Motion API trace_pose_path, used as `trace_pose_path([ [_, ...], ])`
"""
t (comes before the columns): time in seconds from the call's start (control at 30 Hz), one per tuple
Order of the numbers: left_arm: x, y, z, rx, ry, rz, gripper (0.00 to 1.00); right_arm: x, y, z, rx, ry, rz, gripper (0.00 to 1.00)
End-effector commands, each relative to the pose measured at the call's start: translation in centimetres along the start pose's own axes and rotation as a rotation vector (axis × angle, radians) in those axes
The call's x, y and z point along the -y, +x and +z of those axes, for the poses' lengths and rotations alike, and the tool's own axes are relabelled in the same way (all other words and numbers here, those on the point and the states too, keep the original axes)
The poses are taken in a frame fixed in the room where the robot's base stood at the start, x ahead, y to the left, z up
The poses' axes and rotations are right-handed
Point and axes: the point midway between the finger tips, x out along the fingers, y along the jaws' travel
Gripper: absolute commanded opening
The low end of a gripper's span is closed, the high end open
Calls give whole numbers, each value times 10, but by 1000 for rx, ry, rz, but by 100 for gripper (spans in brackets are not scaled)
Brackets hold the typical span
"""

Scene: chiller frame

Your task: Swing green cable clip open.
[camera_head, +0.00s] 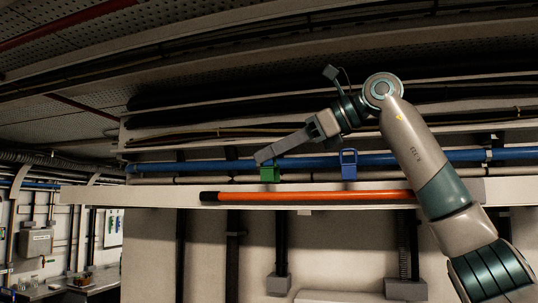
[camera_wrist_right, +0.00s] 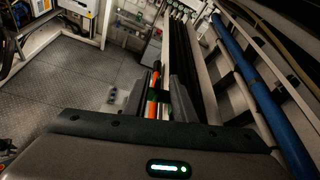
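The green cable clip (camera_head: 269,173) sits on the rail below the blue pipe, left of the middle in the head view. My right gripper (camera_head: 262,157) reaches in from the right, with its fingertips just above and beside the clip's top. In the right wrist view the two dark fingers (camera_wrist_right: 162,100) stand apart, with orange and a little green showing in the gap between them. I cannot tell whether the fingers touch the clip. The clip's top is partly hidden by the fingers. My left gripper is not in view.
A blue clip (camera_head: 348,172) sits to the right along the same blue pipe (camera_head: 400,160). An orange rod with a black end (camera_head: 320,196) lies along the beam just below. Dark cables run on the trays above. The space below the beam has posts and boxes.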

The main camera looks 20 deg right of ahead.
Motion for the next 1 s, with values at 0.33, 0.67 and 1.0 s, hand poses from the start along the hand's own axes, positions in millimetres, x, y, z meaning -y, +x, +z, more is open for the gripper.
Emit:
trace_pose_path([
  [0.33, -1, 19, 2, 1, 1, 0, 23, 0, -55, -2, 4, 1, -4, 24],
  [0.67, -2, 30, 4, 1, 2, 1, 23, 1, -122, -1, 5, 3, -3, 24],
  [1.0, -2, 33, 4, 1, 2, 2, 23, 1, -162, -1, 4, 1, -2, 24],
])
